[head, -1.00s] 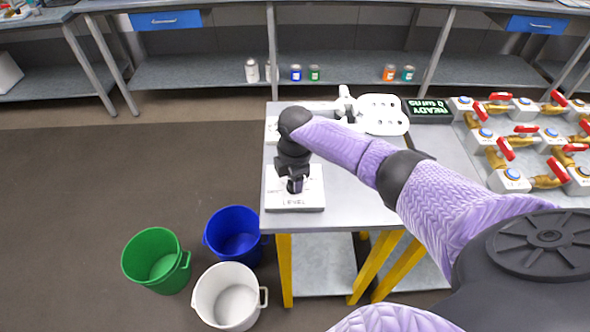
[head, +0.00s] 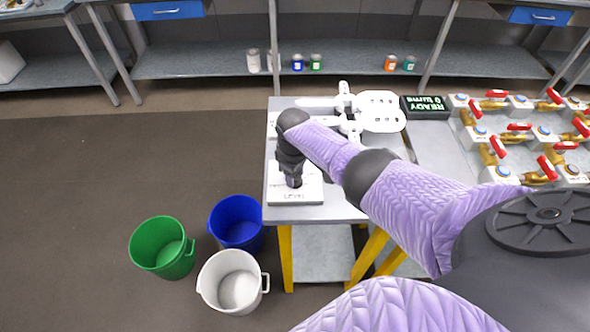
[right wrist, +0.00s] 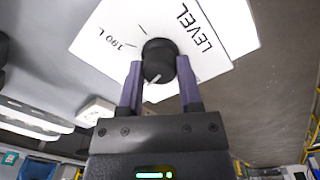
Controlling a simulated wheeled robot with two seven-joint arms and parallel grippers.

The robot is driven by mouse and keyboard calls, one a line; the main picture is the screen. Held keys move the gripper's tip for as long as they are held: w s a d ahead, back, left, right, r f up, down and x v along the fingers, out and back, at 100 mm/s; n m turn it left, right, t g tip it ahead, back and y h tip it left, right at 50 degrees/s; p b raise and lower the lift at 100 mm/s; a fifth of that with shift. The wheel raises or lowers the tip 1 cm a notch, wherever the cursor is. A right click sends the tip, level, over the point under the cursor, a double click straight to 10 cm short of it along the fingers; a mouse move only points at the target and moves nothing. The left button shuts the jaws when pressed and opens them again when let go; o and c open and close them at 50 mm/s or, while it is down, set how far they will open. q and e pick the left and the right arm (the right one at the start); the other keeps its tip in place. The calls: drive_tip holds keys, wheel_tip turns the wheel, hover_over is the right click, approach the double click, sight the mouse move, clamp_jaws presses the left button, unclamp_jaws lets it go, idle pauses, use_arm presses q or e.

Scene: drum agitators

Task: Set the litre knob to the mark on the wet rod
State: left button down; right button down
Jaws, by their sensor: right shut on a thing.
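The litre knob (right wrist: 158,62) is a black round knob with a white pointer line, on a white plate (right wrist: 224,28) marked "LEVEL" and "190 L". In the head view this plate (head: 310,192) lies at the near left corner of the grey table. My right gripper (right wrist: 160,78) is shut on the knob, one purple finger on each side; it also shows in the head view (head: 294,180), pointing down at the plate. The pointer line faces toward the gripper palm in the wrist view. I cannot make out a wet rod. My left gripper is not in view.
Red-handled brass valves (head: 500,149) fill the right. Green (head: 162,247), blue (head: 236,224) and white (head: 232,282) buckets stand on the floor left of the table.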

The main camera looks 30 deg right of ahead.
drive_tip(key=shift+m, duration=1)
drive_tip(key=m, duration=0.2)
drive_tip(key=shift+m+p, duration=0.3)
drive_tip(key=m, duration=0.8)
drive_tip(key=shift+m, duration=0.8)
drive_tip(key=shift+c, duration=1.4)
unclamp_jaws()
drive_tip(key=shift+r, duration=0.15)
